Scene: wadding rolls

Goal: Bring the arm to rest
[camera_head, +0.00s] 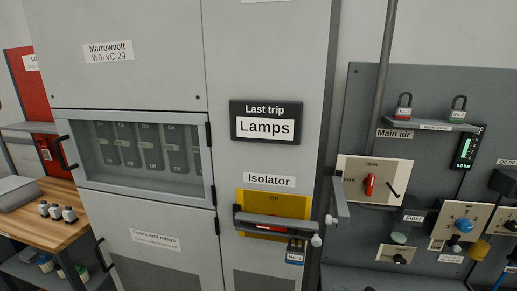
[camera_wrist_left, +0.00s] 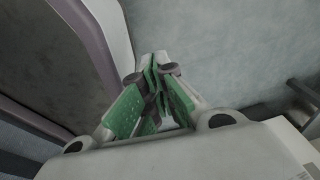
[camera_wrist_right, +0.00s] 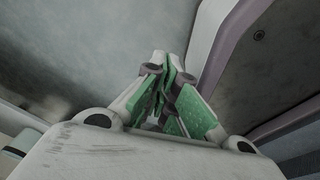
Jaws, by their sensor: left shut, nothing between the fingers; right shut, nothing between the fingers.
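My left gripper (camera_wrist_left: 157,88) shows in the left wrist view with its green-padded fingers together and nothing between them. My right gripper (camera_wrist_right: 166,88) shows in the right wrist view, also shut and empty. Both appear to hang near a grey floor, close to pale and purple-grey panels that may be my own body. Neither gripper nor arm shows in the head view, so both are apart from the cabinet (camera_head: 125,30) and panel there.
The cabinet carries a yellow isolator (camera_head: 258,204) with a padlock (camera_head: 295,252) below it. A grey board (camera_head: 450,90) on the right holds valves, gauges and a small shelf (camera_head: 430,125) with two padlocks. A wooden bench (camera_head: 40,228) stands at the left.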

